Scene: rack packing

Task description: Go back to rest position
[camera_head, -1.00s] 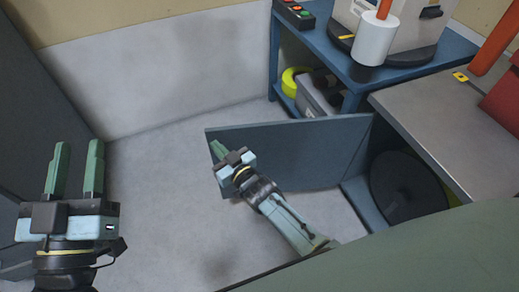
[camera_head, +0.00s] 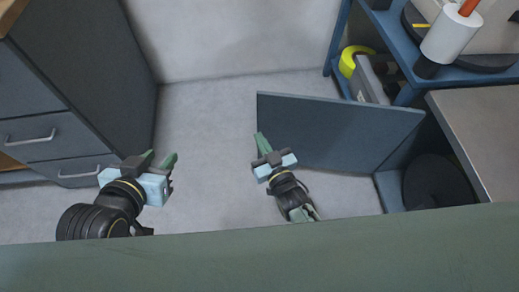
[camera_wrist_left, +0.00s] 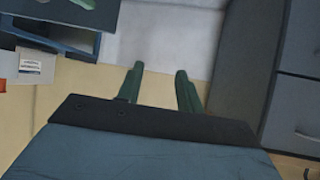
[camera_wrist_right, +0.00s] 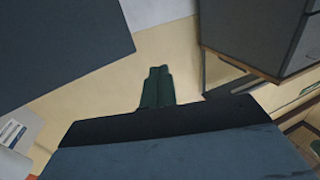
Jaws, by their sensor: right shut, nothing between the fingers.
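My left gripper (camera_head: 160,160) is at the lower left of the head view, in front of the dark drawer cabinet, with green fingers apart. In the left wrist view its fingers (camera_wrist_left: 160,88) are spread with nothing between them. My right gripper (camera_head: 261,142) is near the middle of the head view, in front of the open cabinet door. In the right wrist view its green fingers (camera_wrist_right: 157,87) are together and hold nothing.
An open grey-blue door (camera_head: 340,130) stands close beside my right gripper. A dark drawer cabinet (camera_head: 50,95) is at the left. A workbench (camera_head: 480,125) and a blue shelf unit (camera_head: 407,60) are at the right. Clear floor (camera_head: 205,120) lies between cabinet and door.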

